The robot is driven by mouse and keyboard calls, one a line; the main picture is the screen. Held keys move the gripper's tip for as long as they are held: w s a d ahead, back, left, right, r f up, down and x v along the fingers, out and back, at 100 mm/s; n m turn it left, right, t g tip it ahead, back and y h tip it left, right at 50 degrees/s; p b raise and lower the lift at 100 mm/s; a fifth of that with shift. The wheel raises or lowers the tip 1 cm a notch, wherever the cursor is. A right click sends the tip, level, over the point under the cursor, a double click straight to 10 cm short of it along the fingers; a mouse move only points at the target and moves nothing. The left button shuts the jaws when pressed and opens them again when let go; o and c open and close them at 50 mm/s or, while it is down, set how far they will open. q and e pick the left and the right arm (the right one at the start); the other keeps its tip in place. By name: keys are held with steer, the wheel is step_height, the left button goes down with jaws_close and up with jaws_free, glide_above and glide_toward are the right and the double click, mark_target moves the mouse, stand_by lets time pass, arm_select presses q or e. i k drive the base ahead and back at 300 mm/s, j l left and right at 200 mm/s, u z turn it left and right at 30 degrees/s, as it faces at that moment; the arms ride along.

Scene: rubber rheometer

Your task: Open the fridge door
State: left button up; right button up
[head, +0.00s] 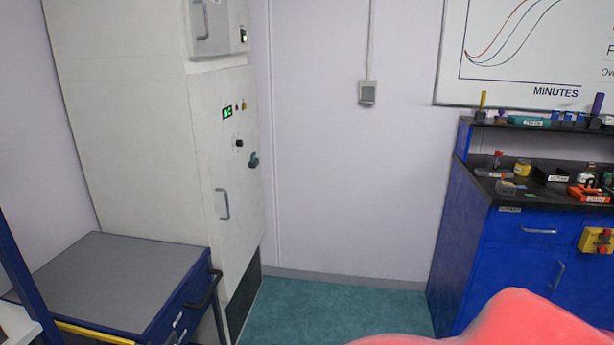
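A tall off-white cabinet (150,130) that looks like the fridge stands at the left against the wall. Its front faces right and is seen at a steep angle. The larger front door (235,180) looks closed and has a grey vertical handle (223,204), with a small green display, knobs and small coloured buttons above it. A smaller upper door (215,25), cut off by the top edge, has its own handle (202,18) and also looks closed. Neither of my grippers is in view.
A blue cart with a grey top (115,280) and a dark handle (205,290) stands in front of the cabinet's lower part. A blue bench with a black top (545,185) is at right, holding small items. A red rounded shape (535,325) covers the bottom right. Green floor (330,305) is clear between.

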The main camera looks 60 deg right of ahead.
mark_target(232, 183)
steer(key=z, duration=1.55)
steer(key=i+l+u, duration=0.15)
steer(key=i+l, duration=0.05)
steer(key=i, duration=0.1)
